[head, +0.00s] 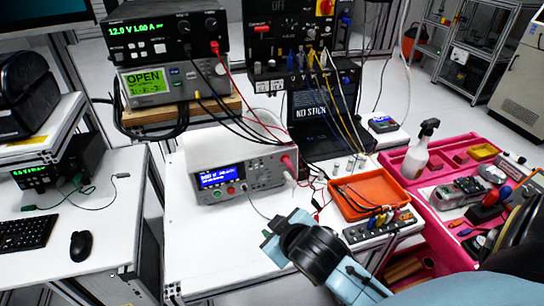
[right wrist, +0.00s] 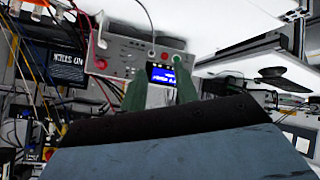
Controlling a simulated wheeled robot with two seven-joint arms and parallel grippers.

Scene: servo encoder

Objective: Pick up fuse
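Several small pale cylinders (head: 350,165) stand on the white bench behind the orange tray; they may be fuses, but they are too small to be sure. My right gripper (head: 273,238) comes in from the lower right, over the front of the bench, left of and nearer than the orange tray. A bench instrument with a blue display (right wrist: 162,74) shows upside down beyond the fingers. My left gripper is not in view.
The orange tray (head: 352,205) holds leads, with a dark strip (head: 378,228) of connectors before it. The white instrument (head: 238,177) stands behind my right gripper, and cables cross the bench. A pink tray (head: 432,205) with a spray bottle (head: 420,150) is at right. The bench's front left is clear.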

